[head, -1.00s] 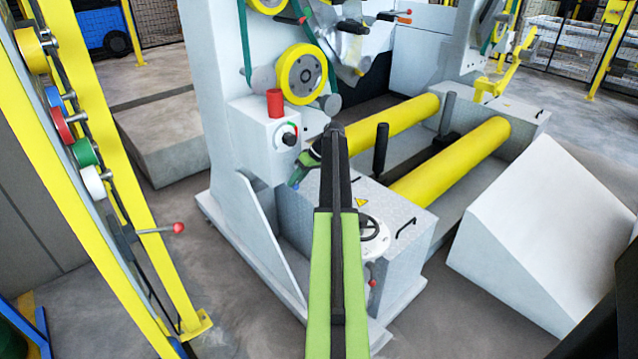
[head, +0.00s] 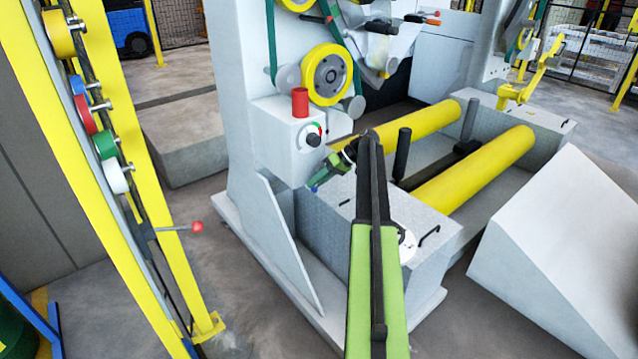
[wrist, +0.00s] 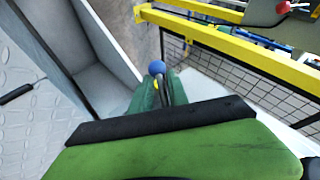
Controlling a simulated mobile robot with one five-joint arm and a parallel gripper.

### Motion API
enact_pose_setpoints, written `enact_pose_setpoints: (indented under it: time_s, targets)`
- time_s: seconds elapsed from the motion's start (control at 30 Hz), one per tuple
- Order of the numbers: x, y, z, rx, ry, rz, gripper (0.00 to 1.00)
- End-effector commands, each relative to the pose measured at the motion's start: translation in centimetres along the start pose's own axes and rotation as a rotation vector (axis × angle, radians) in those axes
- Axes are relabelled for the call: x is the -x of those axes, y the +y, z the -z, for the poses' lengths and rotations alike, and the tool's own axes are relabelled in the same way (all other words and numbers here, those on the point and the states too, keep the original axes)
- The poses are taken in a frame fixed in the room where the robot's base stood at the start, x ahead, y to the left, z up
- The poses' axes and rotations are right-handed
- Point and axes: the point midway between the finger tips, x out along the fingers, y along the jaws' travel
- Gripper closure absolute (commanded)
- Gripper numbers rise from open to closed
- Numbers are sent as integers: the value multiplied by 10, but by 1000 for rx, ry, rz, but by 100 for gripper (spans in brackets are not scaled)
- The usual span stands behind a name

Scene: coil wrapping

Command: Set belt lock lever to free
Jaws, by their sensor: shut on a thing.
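My gripper (head: 322,180), green with black pads, is just below the white control box at the machine's near left side. It is shut on a lever with a blue ball knob (head: 313,188). In the wrist view the blue knob (wrist: 157,68) stands out past the green fingers (wrist: 170,150), on a dark thin rod. The fingers hide the lower part of this lever, so its pivot and any markings cannot be seen. My black and green arm link crosses the middle of the head view.
The control box (head: 290,135) carries a red cylinder (head: 299,102) and a dark knob (head: 313,140). Yellow rollers (head: 475,170) lie behind my arm. A yellow frame with a red-tipped lever (head: 197,227) stands left. A white wedge (head: 565,260) stands right. Floor shows between frame and machine.

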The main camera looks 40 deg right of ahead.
Motion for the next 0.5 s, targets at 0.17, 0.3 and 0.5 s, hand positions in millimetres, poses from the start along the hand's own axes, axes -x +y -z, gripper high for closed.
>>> enact_pose_setpoints:
  time_s: [0.17,0.3,0.5]
  targets:
    - [-1,-3,-8,-2,-25,7,66]
    - [-2,-4,-6,0,-24,8,56]
    - [-2,-4,-4,1,-22,8,56]
